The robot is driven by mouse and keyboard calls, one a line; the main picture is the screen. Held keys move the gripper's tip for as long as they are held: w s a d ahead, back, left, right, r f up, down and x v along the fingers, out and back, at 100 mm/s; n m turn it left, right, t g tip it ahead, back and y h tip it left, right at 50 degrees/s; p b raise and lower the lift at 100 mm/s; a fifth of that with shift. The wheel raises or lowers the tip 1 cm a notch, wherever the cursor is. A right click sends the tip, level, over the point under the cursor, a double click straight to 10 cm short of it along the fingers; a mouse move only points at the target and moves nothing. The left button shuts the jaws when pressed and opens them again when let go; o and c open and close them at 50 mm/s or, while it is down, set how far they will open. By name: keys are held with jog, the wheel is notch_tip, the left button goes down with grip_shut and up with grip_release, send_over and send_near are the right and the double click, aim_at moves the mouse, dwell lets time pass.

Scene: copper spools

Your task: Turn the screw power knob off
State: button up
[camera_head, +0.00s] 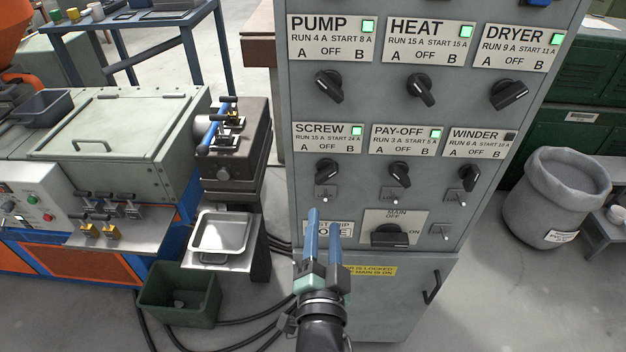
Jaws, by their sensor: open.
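The screw power knob (326,172) is a black rotary knob below the SCREW label (327,138) on the grey cabinet. Its pointer is tilted, not straight up, and the green lamp (356,131) on its label is lit. Below the knob is a small plate with a toggle (325,194). My gripper (323,218) is open and empty, with its two blue fingers pointing up, just below the screw knob and its toggle. The fingers cover part of a label reading "TRIP" low on the panel. I cannot tell whether they touch the panel.
Neighbouring knobs are the pay-off knob (399,174) and winder knob (469,177), with pump, heat and dryer knobs above. The main switch (391,236) sits right of my fingers.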

aim_at(325, 179)
jog(key=w, duration=0.9)
jog(key=shift+w+d+p, duration=0.1)
jog(key=shift+w+p, duration=0.3)
jog(key=shift+w+r, duration=0.1)
jog(key=shift+w, duration=0.6)
grip_shut()
